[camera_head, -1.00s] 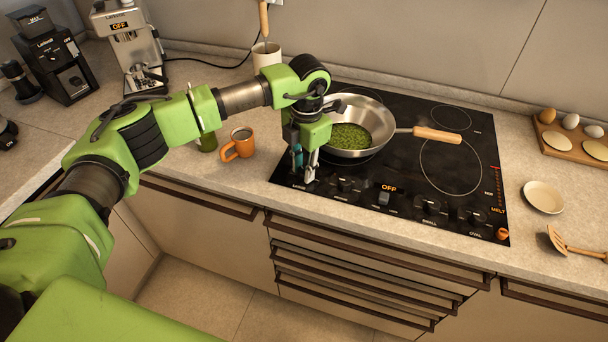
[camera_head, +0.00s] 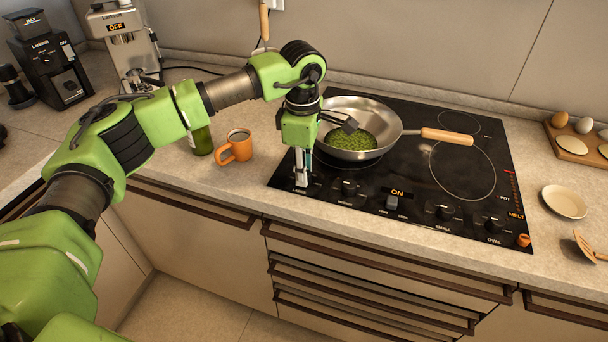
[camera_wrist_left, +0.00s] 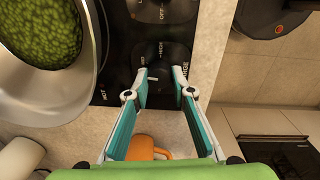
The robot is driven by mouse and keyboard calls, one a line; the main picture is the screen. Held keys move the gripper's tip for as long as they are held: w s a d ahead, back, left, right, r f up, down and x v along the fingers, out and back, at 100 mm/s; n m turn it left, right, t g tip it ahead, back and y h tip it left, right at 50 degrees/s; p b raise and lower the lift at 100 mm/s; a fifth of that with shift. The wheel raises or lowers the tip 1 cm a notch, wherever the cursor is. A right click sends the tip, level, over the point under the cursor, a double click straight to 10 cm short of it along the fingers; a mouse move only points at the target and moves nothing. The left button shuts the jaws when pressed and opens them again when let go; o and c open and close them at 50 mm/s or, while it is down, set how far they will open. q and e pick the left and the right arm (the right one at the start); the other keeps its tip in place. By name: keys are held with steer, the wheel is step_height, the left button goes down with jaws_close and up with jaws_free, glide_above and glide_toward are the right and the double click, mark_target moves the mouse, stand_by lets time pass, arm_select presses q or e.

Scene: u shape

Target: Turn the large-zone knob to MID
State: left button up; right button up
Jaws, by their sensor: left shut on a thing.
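The large-zone knob (camera_wrist_left: 163,78) is the leftmost knob on the black cooktop (camera_head: 470,222). In the wrist view it is dark, between my left fingertips, with HIGH, MID and part of LARGE printed around it. A small light mark lies at its left side, roughly towards MID, but I cannot read its exact setting. My left gripper (camera_head: 301,181) points down and is shut on this knob, mostly hiding it in the head view. The cooktop display (camera_head: 398,193) reads ON. My right gripper is not in view.
A steel pan (camera_head: 352,112) with green contents stands on the cooktop just behind my gripper, its wooden handle pointing right. An orange mug (camera_head: 235,147) and a green bottle (camera_head: 201,140) stand to the left. More knobs (camera_head: 345,187) line the front edge to the right.

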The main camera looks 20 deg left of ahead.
arm_select(q)
steer(key=shift+m+b, duration=0.8)
steer(key=shift+m, duration=1.5)
steer(key=shift+w, duration=0.1)
steer(key=o, duration=1.1)
steer(key=shift+r, duration=0.1)
step_height(320, 180, up, 12)
steer(key=shift+s, duration=0.35)
steer(key=shift+a, duration=0.15)
